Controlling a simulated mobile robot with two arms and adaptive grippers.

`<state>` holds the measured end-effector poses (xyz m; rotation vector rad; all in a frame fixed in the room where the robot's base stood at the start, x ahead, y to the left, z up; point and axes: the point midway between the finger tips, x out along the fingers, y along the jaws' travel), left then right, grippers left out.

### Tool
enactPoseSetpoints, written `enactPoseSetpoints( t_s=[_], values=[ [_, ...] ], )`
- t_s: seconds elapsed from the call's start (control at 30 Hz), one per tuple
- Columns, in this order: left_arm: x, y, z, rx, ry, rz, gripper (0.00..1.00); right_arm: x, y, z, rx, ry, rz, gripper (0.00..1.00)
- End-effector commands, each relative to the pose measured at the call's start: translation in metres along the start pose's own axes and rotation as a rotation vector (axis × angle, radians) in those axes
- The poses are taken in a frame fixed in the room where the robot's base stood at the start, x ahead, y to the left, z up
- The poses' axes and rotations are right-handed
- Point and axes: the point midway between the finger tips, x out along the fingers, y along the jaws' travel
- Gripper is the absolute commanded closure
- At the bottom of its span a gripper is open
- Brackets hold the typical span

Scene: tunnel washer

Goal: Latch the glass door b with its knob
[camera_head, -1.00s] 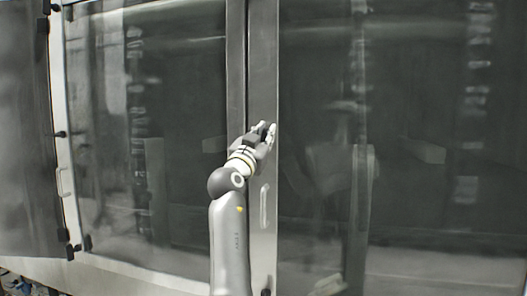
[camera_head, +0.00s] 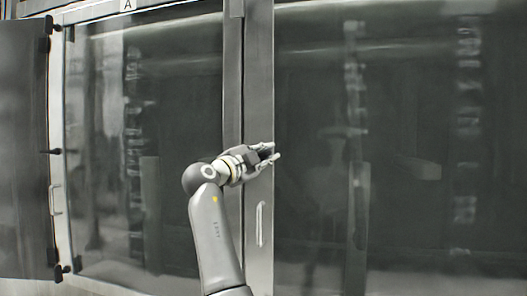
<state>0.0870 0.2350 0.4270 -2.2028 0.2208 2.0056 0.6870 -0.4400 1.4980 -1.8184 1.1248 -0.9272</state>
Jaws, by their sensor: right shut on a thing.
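Glass door b (camera_head: 400,120) is the large dark pane on the right. It looks flush with the frame. A grey metal stile (camera_head: 259,90) runs down its left edge, with a pale upright handle (camera_head: 261,224) on it. My right gripper (camera_head: 272,152) is at this stile, above the handle. Its fingers are shut on the knob, which the fingers mostly hide, so I cannot tell which way it is turned. My left gripper is out of view.
Another glass door (camera_head: 180,110) lies to the left, under a label "A" (camera_head: 127,5). A dark panel (camera_head: 22,150) stands at the far left, with hinges and a pale handle (camera_head: 56,199) beside it. Reflections cover the glass.

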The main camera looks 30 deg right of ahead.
Motion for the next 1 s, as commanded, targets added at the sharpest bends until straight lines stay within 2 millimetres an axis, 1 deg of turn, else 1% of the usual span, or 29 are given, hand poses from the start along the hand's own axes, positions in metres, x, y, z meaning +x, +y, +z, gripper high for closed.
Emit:
enactPoseSetpoints(
  t_s=[0.03,0.1,0.3,0.5,0.7,1.0],
  values=[
    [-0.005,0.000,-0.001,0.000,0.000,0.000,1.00,0.001,-0.002,-0.001,0.041,-0.002,0.016,1.00],
    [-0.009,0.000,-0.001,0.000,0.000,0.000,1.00,0.001,-0.001,-0.001,0.100,-0.001,0.040,1.00],
    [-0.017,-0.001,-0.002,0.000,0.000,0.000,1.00,0.001,0.002,0.000,0.249,-0.002,0.102,1.00],
    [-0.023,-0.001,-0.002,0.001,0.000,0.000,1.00,0.000,0.004,0.001,0.360,-0.003,0.146,1.00],
    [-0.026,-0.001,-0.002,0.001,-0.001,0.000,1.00,0.000,0.006,0.001,0.426,-0.003,0.172,1.00],
    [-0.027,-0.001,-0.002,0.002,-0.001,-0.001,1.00,-0.001,0.007,0.002,0.456,-0.003,0.183,1.00]
  ],
)
